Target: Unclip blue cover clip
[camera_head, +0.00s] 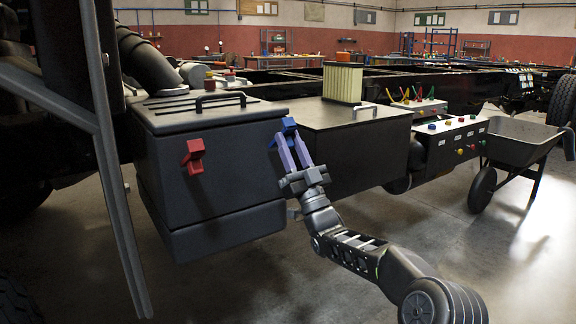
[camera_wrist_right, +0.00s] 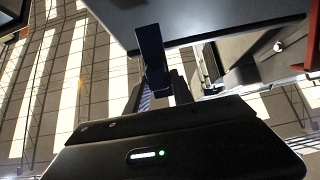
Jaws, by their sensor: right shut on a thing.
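The blue cover clip (camera_head: 288,127) sits at the upper right corner of the black lidded box (camera_head: 225,170) in the head view. My right gripper (camera_head: 287,142) reaches up to it from below and its fingers are shut on it. In the right wrist view the clip (camera_wrist_right: 151,45) shows as a dark blue upright piece between the fingertips (camera_wrist_right: 158,85), beside a dark panel edge. Whether the clip is still fastened cannot be told. A red clip (camera_head: 194,157) is on the box's front face. My left gripper is not in view.
A second black box (camera_head: 360,155) with a pleated yellowish filter (camera_head: 342,82) on top stands to the right. Beyond it are a control panel (camera_head: 451,140) and a wheelbarrow (camera_head: 522,140). A grey slanted bar (camera_head: 105,150) stands at the left. The floor in front is clear.

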